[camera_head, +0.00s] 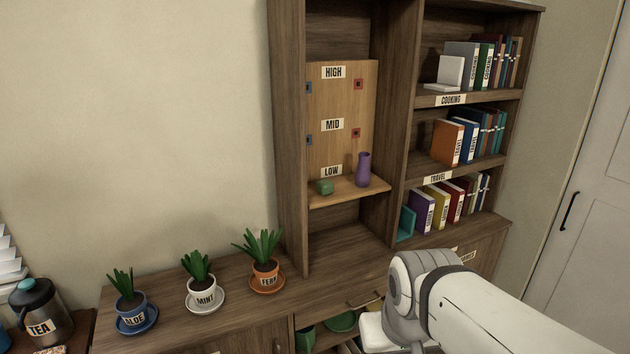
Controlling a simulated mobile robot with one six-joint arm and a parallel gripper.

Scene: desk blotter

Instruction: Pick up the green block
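The green block (324,187) sits on the light wooden shelf (345,194) beside the LOW label (331,171), in the left bay of the bookcase. A purple vase (363,169) stands upright on the same shelf, just right of the block and apart from it. My white and grey arm reaches in from the lower right, in front of the cabinet and below the shelf. My gripper's fingers are not visible, so I cannot see whether they hold anything. The block is clear of my arm.
Three potted plants on saucers, ALOE (130,304), MINT (202,286) and FERN (265,267), stand on the cabinet top at left. A TEA canister (42,312) is at far left. Books (447,141) fill the right bay. The bay's upright sides flank the shelf.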

